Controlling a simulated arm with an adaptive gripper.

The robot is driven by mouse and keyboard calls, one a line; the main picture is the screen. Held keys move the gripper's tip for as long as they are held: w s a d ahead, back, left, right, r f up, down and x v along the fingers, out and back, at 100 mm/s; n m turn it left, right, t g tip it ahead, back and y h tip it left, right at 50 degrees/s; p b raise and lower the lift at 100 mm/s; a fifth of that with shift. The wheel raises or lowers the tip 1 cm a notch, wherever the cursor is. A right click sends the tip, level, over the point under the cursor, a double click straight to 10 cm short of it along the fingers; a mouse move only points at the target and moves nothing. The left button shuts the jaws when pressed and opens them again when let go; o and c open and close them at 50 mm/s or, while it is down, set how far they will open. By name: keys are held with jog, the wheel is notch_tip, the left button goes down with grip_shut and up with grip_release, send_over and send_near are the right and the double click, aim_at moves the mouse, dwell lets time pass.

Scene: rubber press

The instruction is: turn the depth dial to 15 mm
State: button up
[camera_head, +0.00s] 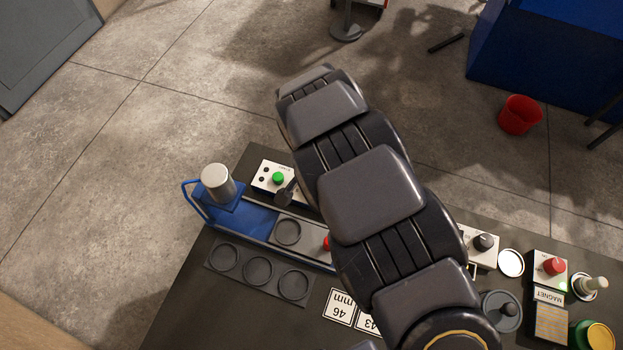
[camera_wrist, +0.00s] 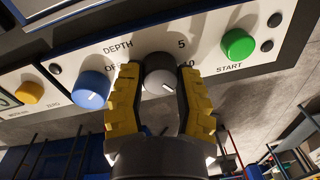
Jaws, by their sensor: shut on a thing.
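In the wrist view, the depth dial (camera_wrist: 158,80) is a round knob with a dark rim and pale face on a white panel (camera_wrist: 135,32). Its white pointer line slants to the lower right. The labels DEPTH and 5 are readable above it, and 10 is partly covered by a finger. No 15 mark shows. My gripper (camera_wrist: 161,70) has its yellow ribbed fingers closed around the dial, one on each side. In the head view my arm covers the dial.
The blue knob (camera_wrist: 91,88) sits close left of my gripper, a yellow button (camera_wrist: 29,92) farther left, and the green START button (camera_wrist: 238,45) to the right. In the head view, the blue press (camera_head: 215,215) and size cards (camera_head: 340,307) are on the dark table (camera_head: 225,300).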

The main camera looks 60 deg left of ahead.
jog(key=shift+d+f+m, duration=0.1)
jog(key=shift+d+m, duration=0.1)
jog(key=shift+m, duration=1.5)
jog(key=shift+s, duration=0.1)
jog(key=o, duration=1.1)
jog(key=shift+o, duration=0.2)
jog(key=shift+a, duration=0.1)
jog(key=shift+r, duration=0.45)
notch_tip(320, 180, up, 11)
jog(key=shift+d, duration=0.35)
